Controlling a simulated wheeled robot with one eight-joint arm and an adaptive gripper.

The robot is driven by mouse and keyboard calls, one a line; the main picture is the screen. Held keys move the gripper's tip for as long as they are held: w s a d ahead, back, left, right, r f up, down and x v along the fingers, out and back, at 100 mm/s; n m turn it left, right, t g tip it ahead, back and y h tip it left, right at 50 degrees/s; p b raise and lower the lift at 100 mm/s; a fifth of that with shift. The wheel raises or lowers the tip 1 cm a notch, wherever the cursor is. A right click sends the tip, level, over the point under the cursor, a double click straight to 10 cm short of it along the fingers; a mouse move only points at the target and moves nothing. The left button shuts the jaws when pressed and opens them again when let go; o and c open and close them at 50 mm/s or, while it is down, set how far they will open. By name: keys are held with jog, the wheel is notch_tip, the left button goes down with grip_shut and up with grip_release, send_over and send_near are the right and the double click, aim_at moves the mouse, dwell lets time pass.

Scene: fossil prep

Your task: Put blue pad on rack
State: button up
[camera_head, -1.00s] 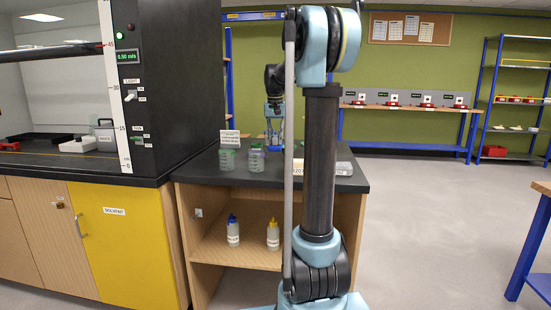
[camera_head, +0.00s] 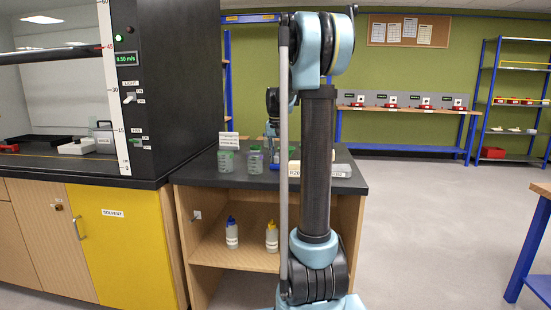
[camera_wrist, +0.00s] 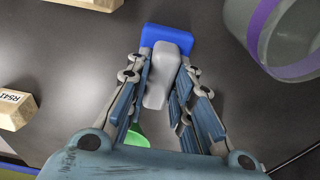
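In the wrist view a bright blue block (camera_wrist: 170,35), which I take as the blue pad, lies on the dark bench with a grey handle-like part (camera_wrist: 164,75) pointing toward me. My gripper (camera_wrist: 163,66) is open, with one finger on each side of the grey part. The left finger is close to it; contact cannot be made out. I cannot pick out the rack with certainty.
A grey container with a purple band (camera_wrist: 275,40) stands close right of the gripper. Labelled wooden blocks (camera_wrist: 15,108) lie left. Something green (camera_wrist: 137,136) shows below the left finger. Green-lidded jars (camera_head: 226,160) and a sign (camera_head: 229,140) stand on the bench beside the black cabinet (camera_head: 180,80).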

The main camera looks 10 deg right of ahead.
aim_at(276, 155)
jog(key=o, duration=0.4)
jog(key=r, duration=0.4)
jog(key=s+r, duration=0.1)
jog(key=r, duration=0.7)
jog(key=shift+s+a, duration=0.25)
